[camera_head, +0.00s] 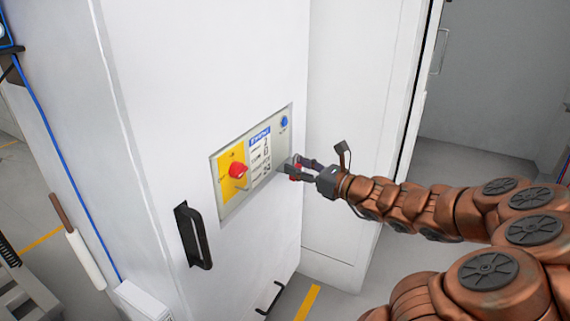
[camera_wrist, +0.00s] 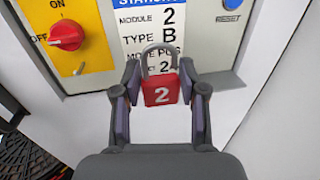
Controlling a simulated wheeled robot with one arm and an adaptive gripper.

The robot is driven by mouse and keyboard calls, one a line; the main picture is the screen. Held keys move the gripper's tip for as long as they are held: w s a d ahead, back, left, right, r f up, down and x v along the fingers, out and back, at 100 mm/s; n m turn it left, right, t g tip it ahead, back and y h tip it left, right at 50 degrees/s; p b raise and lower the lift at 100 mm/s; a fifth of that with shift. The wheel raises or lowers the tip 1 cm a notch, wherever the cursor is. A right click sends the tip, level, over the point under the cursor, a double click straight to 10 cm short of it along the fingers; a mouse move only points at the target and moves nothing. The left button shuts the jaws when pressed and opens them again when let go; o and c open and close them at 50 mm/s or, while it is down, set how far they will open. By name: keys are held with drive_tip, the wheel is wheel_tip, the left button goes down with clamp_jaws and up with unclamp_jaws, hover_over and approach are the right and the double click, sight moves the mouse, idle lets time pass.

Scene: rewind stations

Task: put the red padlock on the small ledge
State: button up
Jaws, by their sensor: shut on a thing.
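The red padlock (camera_wrist: 161,90) has a white "2" on its body and a grey shackle pointing up. My gripper (camera_wrist: 161,84) is shut on it, with a finger on each side of the body. In the head view my gripper (camera_head: 298,168) is close to the lower right of the control panel (camera_head: 228,207), and only a bit of the red padlock (camera_head: 295,177) shows. A small grey-blue piece (camera_wrist: 232,81) sits at the panel's lower edge, right of my gripper; I cannot tell whether it is the small ledge.
The panel carries a red rotary switch (camera_head: 238,170) on a yellow plate, a printed label and a blue reset button (camera_head: 284,121). A black handle (camera_head: 194,236) sticks out of the white cabinet (camera_head: 205,60) below left. Open floor lies at the right behind my arm.

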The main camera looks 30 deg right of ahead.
drive_tip(key=w+d, duration=0.2)
drive_tip(key=w, duration=0.2)
drive_tip(key=w+d+f, duration=0.1)
drive_tip(key=w+d, duration=0.1)
drive_tip(key=w, duration=0.2)
drive_tip(key=w+d, duration=0.2)
drive_tip(key=w, duration=0.2)
drive_tip(key=shift+d+f, duration=0.15)
drive_tip(key=shift+f, duration=0.1)
drive_tip(key=shift+w+d, duration=0.45)
drive_tip(key=shift+w, duration=0.4)
drive_tip(key=shift+w+f+b, duration=0.1)
drive_tip(key=shift+f+b, duration=0.2)
drive_tip(key=shift+f, duration=1.45)
drive_tip(key=shift+f, duration=0.15)
drive_tip(key=o, duration=1.2)
drive_tip(key=shift+c, duration=0.2)
